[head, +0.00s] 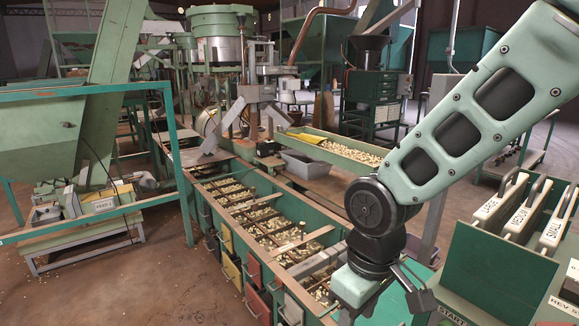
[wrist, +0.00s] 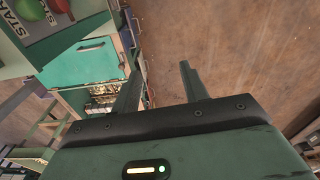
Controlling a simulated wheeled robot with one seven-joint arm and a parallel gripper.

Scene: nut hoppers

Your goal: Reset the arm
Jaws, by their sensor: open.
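My gripper shows in the wrist view (wrist: 160,85) with its two dark fingers apart and nothing between them. Brown floor shows beyond and between the fingers. In the head view my green arm comes down from the upper right, and my gripper (head: 405,285) is at the lower right, near the right side of the long green hopper trough and left of the control panel. Part of the gripper is hidden behind the wrist in that view.
The green sorting trough (head: 262,222) holds nuts in several compartments. A control panel (head: 505,250) with white-labelled levers (head: 497,207) stands at the right. A grey bin (head: 305,165) and a nut-filled chute (head: 345,152) lie behind. Open floor (head: 130,290) shows at the lower left.

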